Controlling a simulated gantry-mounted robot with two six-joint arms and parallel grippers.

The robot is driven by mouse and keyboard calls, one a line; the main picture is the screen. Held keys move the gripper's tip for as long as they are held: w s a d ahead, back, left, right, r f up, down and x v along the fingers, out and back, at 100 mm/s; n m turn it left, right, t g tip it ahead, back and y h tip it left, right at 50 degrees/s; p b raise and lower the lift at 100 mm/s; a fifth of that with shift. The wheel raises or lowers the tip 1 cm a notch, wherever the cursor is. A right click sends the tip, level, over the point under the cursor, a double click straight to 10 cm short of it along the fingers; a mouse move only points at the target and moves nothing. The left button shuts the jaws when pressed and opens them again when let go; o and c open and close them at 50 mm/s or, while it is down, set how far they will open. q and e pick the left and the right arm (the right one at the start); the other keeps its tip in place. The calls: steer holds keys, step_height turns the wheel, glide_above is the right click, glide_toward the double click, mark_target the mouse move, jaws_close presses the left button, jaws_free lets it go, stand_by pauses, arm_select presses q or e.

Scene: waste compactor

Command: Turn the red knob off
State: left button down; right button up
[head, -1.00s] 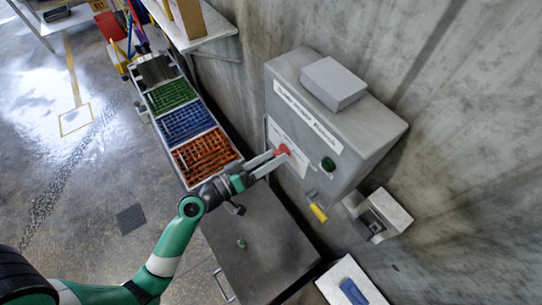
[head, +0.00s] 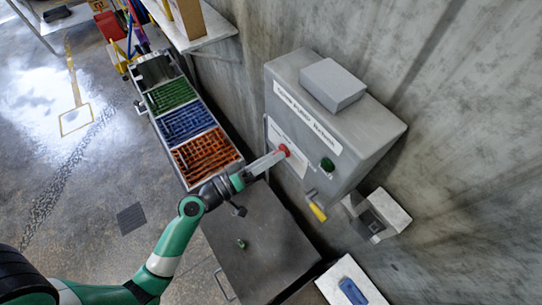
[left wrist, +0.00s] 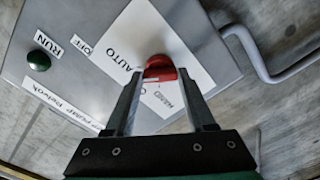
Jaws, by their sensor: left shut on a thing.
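The red knob (head: 284,150) is on the front of the grey control box (head: 345,125) on the wall. In the left wrist view the red knob (left wrist: 160,68) sits on a white plate marked OFF, AUTO and HAND. My left gripper (head: 281,153) reaches the knob from the left. In the left wrist view the left gripper (left wrist: 160,82) has one finger on each side of the knob and is shut on it. The fingertips partly hide the knob's sides. I cannot tell which label the knob points at. My right gripper is not in view.
A green RUN button (head: 327,164) is beside the knob, with a yellow-handled lever (head: 317,212) below. A bent grey handle (left wrist: 262,62) is close by the knob plate. Bins with green, blue and orange contents stand left; a dark cabinet (head: 262,245) is below my arm.

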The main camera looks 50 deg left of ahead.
arm_select(q)
steer(key=shift+n+p, duration=1.05)
steer(key=shift+n, duration=2.55)
steer(key=shift+c, duration=1.2)
jaws_free()
